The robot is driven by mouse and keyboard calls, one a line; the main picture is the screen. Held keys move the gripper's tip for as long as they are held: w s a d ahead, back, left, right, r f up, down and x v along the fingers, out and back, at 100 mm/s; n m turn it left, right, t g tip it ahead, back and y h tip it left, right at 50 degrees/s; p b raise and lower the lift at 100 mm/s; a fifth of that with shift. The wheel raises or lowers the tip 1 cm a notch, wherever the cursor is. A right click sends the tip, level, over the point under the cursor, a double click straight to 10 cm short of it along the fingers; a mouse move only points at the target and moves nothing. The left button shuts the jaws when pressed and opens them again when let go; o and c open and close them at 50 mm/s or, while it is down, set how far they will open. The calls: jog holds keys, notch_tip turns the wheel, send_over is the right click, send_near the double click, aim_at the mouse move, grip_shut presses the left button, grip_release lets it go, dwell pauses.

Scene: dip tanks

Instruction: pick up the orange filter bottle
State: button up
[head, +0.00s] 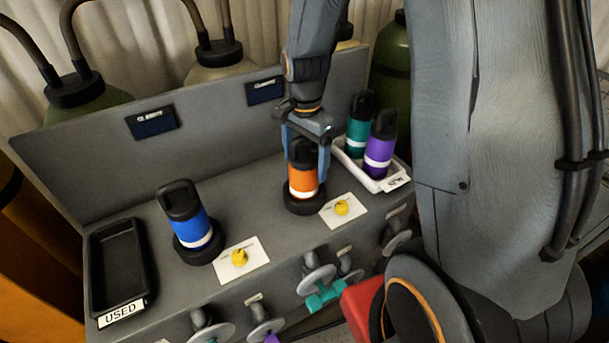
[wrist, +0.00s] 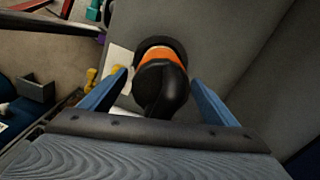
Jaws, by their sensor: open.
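The orange filter bottle (head: 302,180) stands upright in a round black base on the grey bench, with a black looped cap and a white band. In the wrist view the bottle (wrist: 160,54) shows from above, its black cap nearest the camera. My gripper (head: 308,152) is over the bottle, with its blue fingers on either side of the cap. In the wrist view my gripper (wrist: 160,82) is open, and a gap shows between each finger and the bottle. The lower part of the bottle is hidden by its cap in the wrist view.
A blue bottle (head: 195,228) stands in another black base at left. A white tray (head: 378,184) just right holds a teal bottle (head: 359,128) and a purple bottle (head: 380,148). An empty black tray (head: 117,262) marked USED is far left. White cards with yellow knobs (head: 341,208) lie in front. A back panel (head: 205,130) rises behind.

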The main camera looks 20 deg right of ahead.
grip_shut()
dwell(0.4)
jog(key=shift+w+r, duration=0.1)
